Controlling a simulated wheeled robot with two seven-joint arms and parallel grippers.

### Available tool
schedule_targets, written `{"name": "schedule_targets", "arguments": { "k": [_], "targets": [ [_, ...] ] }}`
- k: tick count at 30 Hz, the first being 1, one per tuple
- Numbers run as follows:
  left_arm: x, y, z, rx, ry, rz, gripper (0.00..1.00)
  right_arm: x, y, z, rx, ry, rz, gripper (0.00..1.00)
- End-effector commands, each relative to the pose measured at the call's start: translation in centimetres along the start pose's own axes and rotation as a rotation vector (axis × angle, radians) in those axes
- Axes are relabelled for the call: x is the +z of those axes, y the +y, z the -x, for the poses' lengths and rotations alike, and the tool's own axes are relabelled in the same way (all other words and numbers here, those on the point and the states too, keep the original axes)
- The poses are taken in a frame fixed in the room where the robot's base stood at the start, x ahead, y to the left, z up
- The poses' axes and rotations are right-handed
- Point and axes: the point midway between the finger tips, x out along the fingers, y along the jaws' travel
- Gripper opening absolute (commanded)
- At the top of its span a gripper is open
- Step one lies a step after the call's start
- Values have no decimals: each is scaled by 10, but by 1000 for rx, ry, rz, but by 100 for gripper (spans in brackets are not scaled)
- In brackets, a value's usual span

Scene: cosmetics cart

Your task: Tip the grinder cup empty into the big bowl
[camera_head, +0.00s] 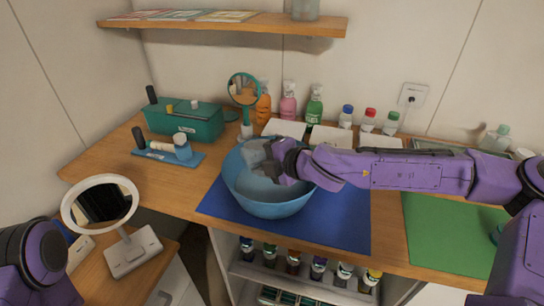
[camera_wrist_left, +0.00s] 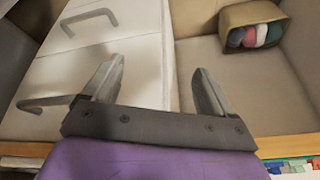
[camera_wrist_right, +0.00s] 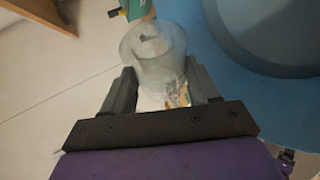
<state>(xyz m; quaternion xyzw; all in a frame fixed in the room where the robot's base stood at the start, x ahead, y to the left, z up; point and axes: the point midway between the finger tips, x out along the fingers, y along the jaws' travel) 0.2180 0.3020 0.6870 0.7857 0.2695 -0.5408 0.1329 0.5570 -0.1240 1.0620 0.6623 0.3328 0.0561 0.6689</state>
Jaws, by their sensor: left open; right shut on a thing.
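The big blue bowl (camera_head: 262,207) stands on a dark blue mat at the middle of the counter. My right gripper (camera_head: 278,162) reaches over the bowl from the right. It is shut on the translucent grey grinder cup (camera_head: 254,153), which is over the left back part of the bowl's opening and looks tilted. In the right wrist view the cup (camera_wrist_right: 155,50) sits between the fingers, with the blue bowl (camera_wrist_right: 235,55) beside it. I cannot tell what is left in the cup. My left gripper (camera_wrist_left: 155,95) is open and empty, away from the bowl.
Several bottles (camera_head: 315,105) line the back. A green mat (camera_head: 455,235) lies right. A white-framed mirror (camera_head: 135,250) stands at lower left.

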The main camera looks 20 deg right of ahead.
Motion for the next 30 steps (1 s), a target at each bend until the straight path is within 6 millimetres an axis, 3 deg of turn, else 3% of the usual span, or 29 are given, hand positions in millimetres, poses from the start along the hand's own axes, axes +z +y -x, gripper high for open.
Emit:
{"name": "schedule_targets", "arguments": {
  "k": [4,8,17,24,30],
  "targets": [
    [-10,-2,23,1,1,0,86,-6,5,0,-40,-42,105,11],
    [-13,-2,31,1,1,0,86,-24,-2,-11,-93,-97,240,11],
    [-1,0,2,1,1,0,86,-26,-35,-28,-290,-324,727,11],
    [-6,-1,13,1,1,0,86,-52,-12,-29,-407,-449,1000,11],
    [-4,-1,10,1,1,0,86,-66,-10,-33,-494,-537,1190,11]
  ]
}}
